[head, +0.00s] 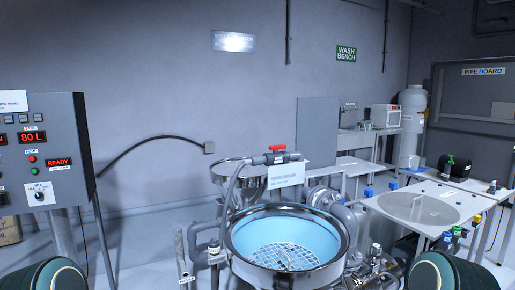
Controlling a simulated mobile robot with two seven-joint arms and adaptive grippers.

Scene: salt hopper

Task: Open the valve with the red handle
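The valve with the red handle (277,148) sits on a dark horizontal pipe above the back rim of the hopper. The small red handle appears to lie about level, along the pipe; its exact angle is too small to tell. A white label plate (286,174) hangs just below it. The hopper (343,252) is a round steel vessel with a light blue inside and a wire grid at its bottom. My two dark green arm parts show at the lower left and lower right corners. Neither gripper is in view.
A control panel (50,150) reading 80 L and READY stands at the left. A grey hose runs from the valve pipe down the hopper's left side. Grey pipes and a blower-like housing (328,200) crowd the hopper. A table (415,208) with small bottles stands right.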

